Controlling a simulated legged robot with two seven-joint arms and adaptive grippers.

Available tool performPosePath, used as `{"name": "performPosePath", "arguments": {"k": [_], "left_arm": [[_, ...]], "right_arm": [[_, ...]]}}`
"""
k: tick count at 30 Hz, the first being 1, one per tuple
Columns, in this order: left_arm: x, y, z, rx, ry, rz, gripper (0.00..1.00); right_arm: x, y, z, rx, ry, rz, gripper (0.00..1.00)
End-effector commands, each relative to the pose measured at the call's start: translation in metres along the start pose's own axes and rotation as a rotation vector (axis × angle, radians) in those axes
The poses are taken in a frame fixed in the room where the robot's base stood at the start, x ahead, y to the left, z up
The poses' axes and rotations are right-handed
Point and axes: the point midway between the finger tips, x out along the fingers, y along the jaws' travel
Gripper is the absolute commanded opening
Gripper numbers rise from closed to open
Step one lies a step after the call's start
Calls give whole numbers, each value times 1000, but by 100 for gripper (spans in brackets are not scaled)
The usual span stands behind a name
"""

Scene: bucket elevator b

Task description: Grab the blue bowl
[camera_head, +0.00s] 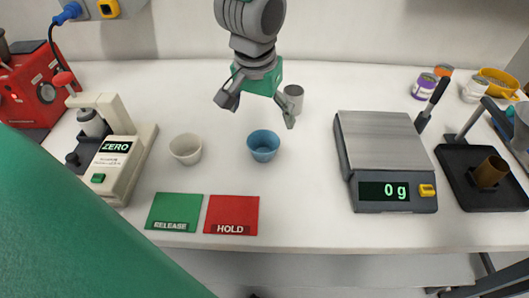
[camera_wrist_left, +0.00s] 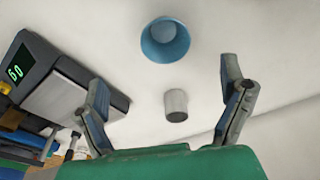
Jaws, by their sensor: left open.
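The blue bowl (camera_head: 263,147) stands upright on the white table, right of a white cup, and looks empty. In the left wrist view the blue bowl (camera_wrist_left: 158,52) lies beyond my fingertips, near the top edge. My left gripper (camera_head: 257,110) is open and empty, with its fingers spread above and behind the bowl in the head view. In the left wrist view both fingers of the left gripper (camera_wrist_left: 163,75) show wide apart, with nothing between the tips. My right gripper is not in view.
A grey cup (camera_head: 293,99) stands close behind the left gripper. A white cup (camera_head: 186,149) stands left of the bowl. A scale (camera_head: 385,150) reading 0 g is at right. Green (camera_head: 174,212) and red (camera_head: 231,215) pads lie in front. A ZERO machine (camera_head: 115,155) stands at left.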

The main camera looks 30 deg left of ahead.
Motion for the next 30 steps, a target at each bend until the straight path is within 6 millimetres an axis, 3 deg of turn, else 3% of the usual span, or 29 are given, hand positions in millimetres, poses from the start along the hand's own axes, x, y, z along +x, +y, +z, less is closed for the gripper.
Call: {"name": "performPosePath", "arguments": {"k": [9, 17, 24, 30], "left_arm": [[61, -1, 0, -1, -3, -1, 90], [80, -3, -1, -1, -2, -1, 90], [115, -7, -5, 1, -3, -1, 90], [124, -7, -5, 0, 0, 0, 90]], "right_arm": [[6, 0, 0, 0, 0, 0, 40], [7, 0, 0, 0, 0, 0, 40], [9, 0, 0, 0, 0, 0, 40], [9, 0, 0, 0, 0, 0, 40]]}}
